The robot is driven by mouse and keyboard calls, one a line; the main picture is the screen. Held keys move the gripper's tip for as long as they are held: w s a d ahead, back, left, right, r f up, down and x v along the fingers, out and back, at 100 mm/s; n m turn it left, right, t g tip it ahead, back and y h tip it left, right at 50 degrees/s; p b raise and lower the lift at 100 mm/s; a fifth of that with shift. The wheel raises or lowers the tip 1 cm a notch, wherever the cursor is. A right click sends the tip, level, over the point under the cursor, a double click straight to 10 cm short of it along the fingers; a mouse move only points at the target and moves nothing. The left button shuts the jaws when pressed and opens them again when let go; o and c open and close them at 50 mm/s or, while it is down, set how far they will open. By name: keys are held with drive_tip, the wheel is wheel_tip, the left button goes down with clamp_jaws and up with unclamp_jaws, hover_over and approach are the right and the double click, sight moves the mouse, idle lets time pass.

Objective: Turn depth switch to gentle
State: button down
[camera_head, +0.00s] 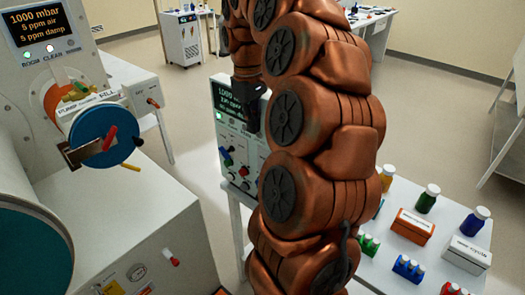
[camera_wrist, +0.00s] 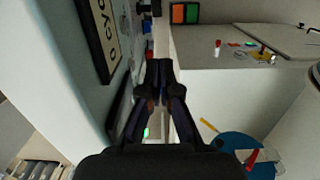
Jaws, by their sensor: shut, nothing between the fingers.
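My gripper (camera_wrist: 160,68) is shut and empty in the middle of the wrist view, beside a pale panel face. In the head view my gripper (camera_head: 250,100) shows as a dark shape in front of a control panel (camera_head: 238,132) with a dark display, partly hidden by my arm. Small red, blue and green controls (camera_head: 228,160) sit low on that panel.
A glovebox chamber with a blue round door (camera_head: 105,135) and red handle stands at left. A white table at right holds several bottles (camera_head: 427,198), an orange box (camera_head: 411,227) and a white box (camera_head: 466,255). Open floor lies behind.

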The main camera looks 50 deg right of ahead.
drive_tip(key=f+b, duration=0.1)
drive_tip(key=f, duration=0.2)
drive_tip(key=s+f+b, duration=0.1)
drive_tip(key=f, duration=0.3)
drive_tip(key=s+f+b, duration=0.1)
drive_tip(key=f+b, duration=0.1)
drive_tip(key=f, duration=0.2)
drive_tip(key=shift+s+d+f, duration=0.1)
drive_tip(key=shift+s+f, duration=0.7)
drive_tip(key=shift+s, duration=0.05)
drive_tip(key=shift+b, duration=0.35)
